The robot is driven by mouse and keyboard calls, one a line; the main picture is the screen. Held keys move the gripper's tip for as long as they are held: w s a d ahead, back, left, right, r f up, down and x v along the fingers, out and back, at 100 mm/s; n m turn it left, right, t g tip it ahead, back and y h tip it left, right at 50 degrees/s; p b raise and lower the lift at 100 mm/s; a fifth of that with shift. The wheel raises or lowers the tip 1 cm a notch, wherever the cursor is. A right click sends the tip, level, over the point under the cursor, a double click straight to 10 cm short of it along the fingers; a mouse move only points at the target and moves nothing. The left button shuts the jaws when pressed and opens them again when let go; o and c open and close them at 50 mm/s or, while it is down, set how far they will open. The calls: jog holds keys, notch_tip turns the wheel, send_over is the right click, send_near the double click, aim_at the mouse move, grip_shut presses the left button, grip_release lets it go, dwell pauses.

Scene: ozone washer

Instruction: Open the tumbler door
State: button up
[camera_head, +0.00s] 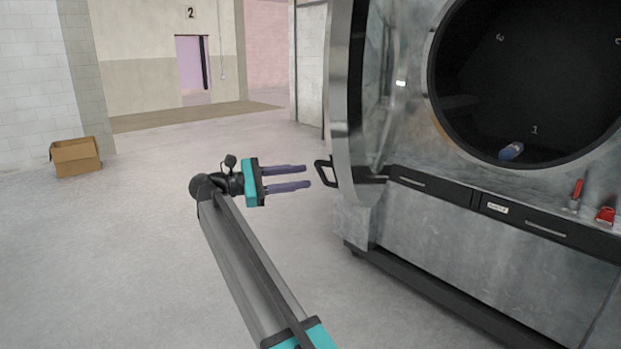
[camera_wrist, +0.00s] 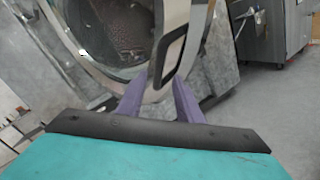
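The tumbler door (camera_head: 350,95) is a large round metal-rimmed door, standing swung out from the machine's dark round opening (camera_head: 525,75). Its black loop handle (camera_head: 322,173) sticks out at the door's lower left edge. My gripper (camera_head: 307,176) is open, its two purple fingers pointing right at the handle, with a small gap between the fingertips and the handle. In the wrist view the handle (camera_wrist: 168,60) shows just beyond and between the fingers (camera_wrist: 158,90). A small blue-and-white object (camera_head: 511,151) lies inside the drum near the mark 1.
The machine's lower front has dark drawers (camera_head: 430,188). A red-handled tool (camera_head: 577,192) and a red item (camera_head: 605,215) rest on its ledge at right. A cardboard box (camera_head: 75,155) sits on the floor at left. The floor around my arm is clear.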

jog(key=v, duration=0.6)
jog(key=shift+a, duration=0.15)
jog(key=shift+s, duration=0.1)
